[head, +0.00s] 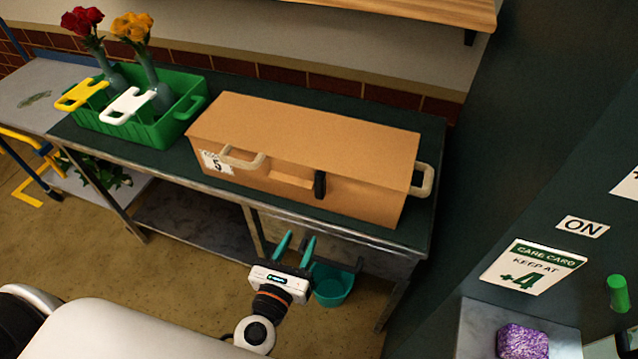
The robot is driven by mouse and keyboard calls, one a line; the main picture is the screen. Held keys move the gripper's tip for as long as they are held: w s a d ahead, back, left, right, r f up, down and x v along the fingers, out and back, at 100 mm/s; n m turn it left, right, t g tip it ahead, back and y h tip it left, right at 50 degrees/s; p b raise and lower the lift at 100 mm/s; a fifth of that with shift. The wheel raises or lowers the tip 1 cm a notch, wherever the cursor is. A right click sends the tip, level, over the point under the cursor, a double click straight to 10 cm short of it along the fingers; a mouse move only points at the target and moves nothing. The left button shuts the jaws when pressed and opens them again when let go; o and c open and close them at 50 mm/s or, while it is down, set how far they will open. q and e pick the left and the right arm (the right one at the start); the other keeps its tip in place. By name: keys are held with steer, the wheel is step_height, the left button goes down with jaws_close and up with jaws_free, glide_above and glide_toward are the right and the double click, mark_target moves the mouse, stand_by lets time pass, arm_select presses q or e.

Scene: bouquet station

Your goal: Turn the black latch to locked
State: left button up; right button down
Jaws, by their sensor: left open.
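The black latch (320,184) is on the front face of a closed tan box (305,140) and stands roughly upright. The box has a pale handle (243,158) at the front left, another pale handle (422,180) at its right end, and a label with a 5 (216,162). It rests on a dark green table (160,160). My left gripper (296,245) is open and empty, in front of the table and below the latch, apart from it. My right gripper is not in view.
A green crate (140,128) with two vases of flowers (150,75) and yellow and white handles stands left of the box. A teal bucket (333,287) is below the table. A dark cabinet (520,150) with a care card (528,268) and green knob (618,293) stands right.

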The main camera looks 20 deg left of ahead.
mark_target(318, 190)
arm_select(q)
steer(key=shift+m+t, duration=0.4)
steer(key=shift+m, duration=0.3)
steer(key=w+r+p, duration=0.1)
steer(key=w, duration=0.2)
steer(key=w+r+p, duration=0.1)
steer(key=w, duration=0.3)
steer(key=w+r+p, duration=0.1)
steer(key=w, duration=0.2)
steer(key=shift+w+d+r, duration=0.15)
steer(key=shift+w+r, duration=0.05)
steer(key=shift+r, duration=0.05)
steer(key=shift+w, duration=0.8)
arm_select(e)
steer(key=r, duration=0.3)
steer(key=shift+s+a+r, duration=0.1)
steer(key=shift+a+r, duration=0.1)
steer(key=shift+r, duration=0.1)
arm_select(q)
steer(key=shift+c, duration=0.2)
jaws_close()
